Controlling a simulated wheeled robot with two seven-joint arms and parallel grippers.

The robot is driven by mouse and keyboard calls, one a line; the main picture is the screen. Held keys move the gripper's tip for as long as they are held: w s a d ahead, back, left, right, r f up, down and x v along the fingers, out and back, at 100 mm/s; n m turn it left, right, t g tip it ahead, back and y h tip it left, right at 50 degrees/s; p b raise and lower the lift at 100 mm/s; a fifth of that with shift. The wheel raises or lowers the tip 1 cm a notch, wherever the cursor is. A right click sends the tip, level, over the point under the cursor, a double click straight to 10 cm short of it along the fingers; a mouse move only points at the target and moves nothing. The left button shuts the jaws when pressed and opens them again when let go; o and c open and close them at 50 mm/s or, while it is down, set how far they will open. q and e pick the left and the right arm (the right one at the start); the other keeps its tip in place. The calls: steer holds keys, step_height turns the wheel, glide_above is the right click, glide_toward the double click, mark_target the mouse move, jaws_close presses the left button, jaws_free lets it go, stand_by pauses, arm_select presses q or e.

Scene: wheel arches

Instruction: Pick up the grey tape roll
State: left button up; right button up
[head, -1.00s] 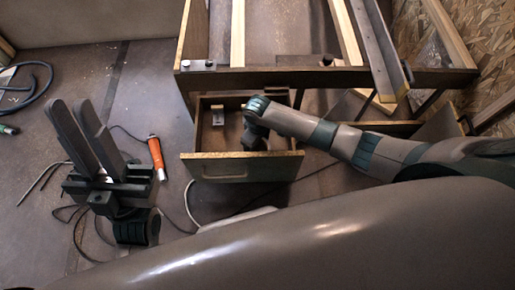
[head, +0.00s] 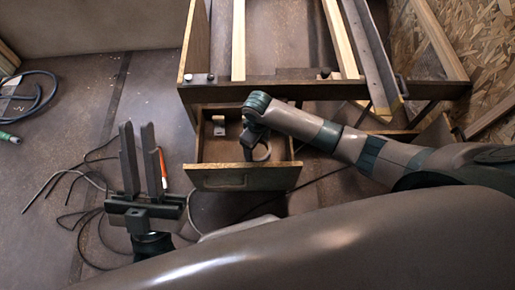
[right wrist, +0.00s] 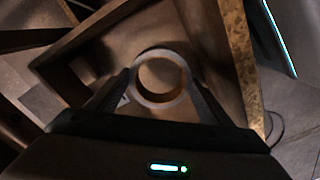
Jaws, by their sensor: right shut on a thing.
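The grey tape roll (head: 262,152) is inside the open drawer (head: 240,178), and part of it is hidden by my right gripper in the head view. My right gripper (head: 250,154) reaches down into the drawer. In the right wrist view the tape roll (right wrist: 160,98) shows as a ring between the two fingers of my right gripper (right wrist: 161,88), which is shut on it. Whether the roll touches the drawer floor I cannot tell. My left gripper (head: 138,128) is empty, fingers pointing up and a narrow gap between them, left of the drawer.
A small light block (head: 219,126) lies in the drawer's back left. The wooden frame (head: 290,89) of the furniture stands just behind the drawer. An orange-handled tool (head: 163,168) is partly behind my left gripper. Dark cables (head: 75,190) lie on the floor at left.

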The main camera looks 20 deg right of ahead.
arm_select(q)
steer(key=shift+d+f+g, duration=0.55)
steer(key=shift+f+g, duration=0.15)
steer(key=shift+f, duration=0.15)
arm_select(e)
step_height(320, 180, up, 2)
steer(key=shift+r, duration=0.1)
stand_by(0.7)
steer(key=shift+w, duration=0.1)
